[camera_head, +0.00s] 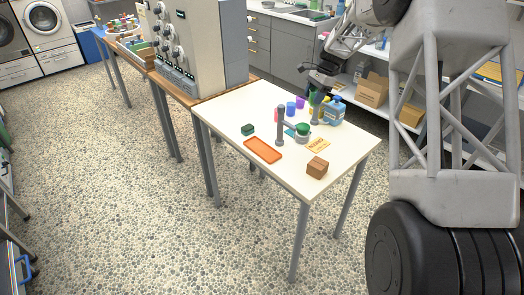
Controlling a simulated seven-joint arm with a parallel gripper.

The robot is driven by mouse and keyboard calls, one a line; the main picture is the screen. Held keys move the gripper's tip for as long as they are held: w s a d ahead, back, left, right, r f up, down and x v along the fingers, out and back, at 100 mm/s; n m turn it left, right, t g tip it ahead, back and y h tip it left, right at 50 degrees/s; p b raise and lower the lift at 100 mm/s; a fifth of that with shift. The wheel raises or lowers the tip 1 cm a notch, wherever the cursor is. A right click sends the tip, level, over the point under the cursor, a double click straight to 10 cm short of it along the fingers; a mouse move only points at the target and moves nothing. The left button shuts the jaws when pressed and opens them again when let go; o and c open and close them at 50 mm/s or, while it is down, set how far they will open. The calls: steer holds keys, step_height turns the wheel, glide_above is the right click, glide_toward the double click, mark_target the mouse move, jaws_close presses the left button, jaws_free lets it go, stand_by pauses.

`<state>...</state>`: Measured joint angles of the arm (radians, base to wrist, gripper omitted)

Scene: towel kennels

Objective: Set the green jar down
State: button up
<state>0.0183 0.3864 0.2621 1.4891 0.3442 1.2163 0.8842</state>
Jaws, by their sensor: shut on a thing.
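My gripper (316,84) is at the far side of the white table, at the end of my arm, which comes in from the upper right. It is shut on a green thing, which seems to be the green jar (312,97); the jar is small and partly hidden behind a grey post. I cannot tell whether the jar's base touches the table. A second jar-like thing with a green top (302,128) stands nearer, between two grey posts.
The white table (235,111) holds the grey posts (280,126), a blue bottle (335,111), blue and purple cups, an orange tray (262,150), a dark green block (248,129), a yellow card (318,145) and a brown box (317,167).

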steer(key=r+n, duration=0.1)
steer(key=n, duration=0.1)
steer(key=s+d+r+n+g+h, duration=0.1)
steer(key=n, duration=0.1)
steer(key=shift+s+d, duration=0.15)
steer(key=s+a+f+m+t+y, duration=0.1)
steer(key=s+a+f+m, duration=0.3)
steer(key=s+a, duration=0.9)
steer(key=s+a+f+m+t, duration=0.3)
steer(key=s+f+m, duration=0.6)
steer(key=f+m, duration=0.1)
steer(key=shift+s+a+t+y, duration=0.15)
steer(key=shift+a+t+y, duration=0.15)
steer(key=shift+a+t, duration=0.1)
steer(key=w+a, duration=0.1)
steer(key=w, duration=0.4)
steer(key=w+a+f, duration=0.1)
steer(key=w, duration=0.3)
steer(key=w+a, duration=0.2)
steer(key=w, duration=0.3)
steer(key=shift+w+a+f, duration=0.1)
steer(key=shift+w+f, duration=0.1)
steer(key=shift+w, duration=0.1)
